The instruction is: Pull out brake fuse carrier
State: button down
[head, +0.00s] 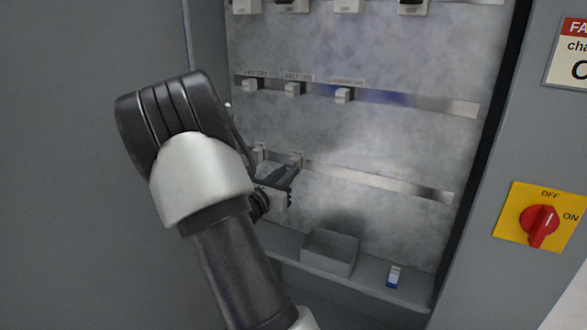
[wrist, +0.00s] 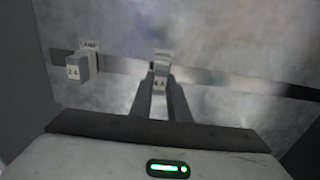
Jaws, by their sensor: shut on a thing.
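My gripper (head: 294,174) reaches into the cabinet at the lower rail. In the wrist view my gripper (wrist: 161,86) has its two dark fingers shut on a small grey fuse carrier (wrist: 160,76) marked 4A. The label above this carrier is too blurred to read. The carrier is in line with the rail; I cannot tell whether it is seated or partly out. To its left, a carrier marked 2A (wrist: 80,67) sits on the rail under a label that seems to read LAMP. In the head view my fingers mostly hide the held carrier.
A middle rail (head: 410,101) holds several carriers, with switches along the top. An open grey box (head: 330,251) and a small blue-and-white piece (head: 394,277) stand on the cabinet's bottom ledge. A red rotary switch (head: 539,220) is on the right door. The lower rail's right part is bare.

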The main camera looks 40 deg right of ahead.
jog(key=shift+s+a, duration=0.1)
jog(key=shift+a, duration=0.15)
jog(key=shift+s+a, duration=0.1)
jog(key=shift+a, duration=0.15)
jog(key=shift+v, duration=0.9)
dwell(0.5)
jog(key=shift+p+v, duration=0.5)
jog(key=shift+v, duration=1.95)
